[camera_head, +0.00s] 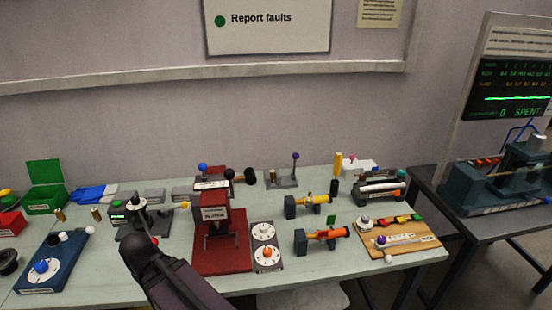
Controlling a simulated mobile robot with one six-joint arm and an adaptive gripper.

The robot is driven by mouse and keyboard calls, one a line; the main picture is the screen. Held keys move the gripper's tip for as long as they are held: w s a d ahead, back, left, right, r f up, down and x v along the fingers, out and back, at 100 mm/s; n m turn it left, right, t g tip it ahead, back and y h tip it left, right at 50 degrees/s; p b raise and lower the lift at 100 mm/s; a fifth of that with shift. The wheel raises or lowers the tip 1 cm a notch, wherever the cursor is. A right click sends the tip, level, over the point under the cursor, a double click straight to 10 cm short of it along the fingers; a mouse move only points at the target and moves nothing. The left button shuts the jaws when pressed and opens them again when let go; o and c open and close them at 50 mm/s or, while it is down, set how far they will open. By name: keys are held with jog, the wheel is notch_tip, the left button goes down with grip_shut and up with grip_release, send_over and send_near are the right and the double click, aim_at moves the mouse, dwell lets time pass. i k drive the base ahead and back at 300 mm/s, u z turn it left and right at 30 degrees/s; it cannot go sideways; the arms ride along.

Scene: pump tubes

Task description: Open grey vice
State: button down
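I cannot tell surely which fixture is the grey vice. A grey fixture (282,181) with an upright lever and purple knob (295,156) stands at the back middle of the table. Two dark blue-grey clamp-like blocks are nearer: one with a yellow cylinder (317,199), one with an orange cylinder (327,235). My dark arm (160,265) rises from the bottom edge, left of the red press. Its end is close to a dark fixture (134,222) with several knobbed handles. My gripper's fingers cannot be made out against that fixture, so contact and opening are unclear.
A red press (222,262) stands at mid-table, beside a two-dial panel (266,248). A wooden board (427,252) with coloured blocks lies at right. A blue dial box (50,262) and green box (43,205) are at left. Bare tabletop (205,288) shows along the front.

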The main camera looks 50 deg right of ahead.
aim_at(296, 156)
jog(key=u, duration=0.55)
jog(key=k, duration=1.55)
jog(key=z, duration=0.75)
jog(key=i, duration=0.95)
jog(key=z, duration=0.05)
